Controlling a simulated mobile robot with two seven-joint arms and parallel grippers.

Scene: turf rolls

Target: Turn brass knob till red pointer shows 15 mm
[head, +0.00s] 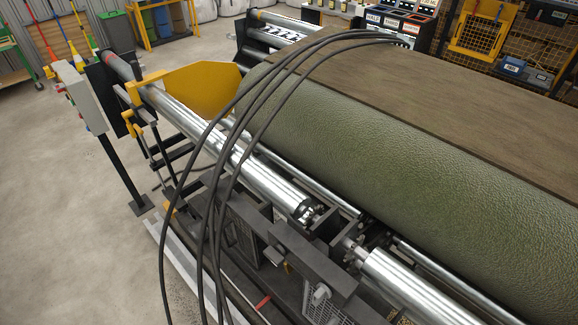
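Neither of my grippers is in view. I cannot make out a brass knob, a red pointer or a millimetre scale for certain. A small red mark (262,302) lies on the dark lower rail at the bottom of the head view. A pale, rounded fitting (321,294) sits on the machine frame to its right; I cannot tell what it is. The machine carries a large green turf roll (400,165) and bright steel rollers (235,155) in front of it.
Several black cables (213,210) hang in an arc over the roll and rollers. A grey control box (78,98) stands on a post at the left, near a yellow guard plate (195,88). The concrete floor (60,220) at the left is clear.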

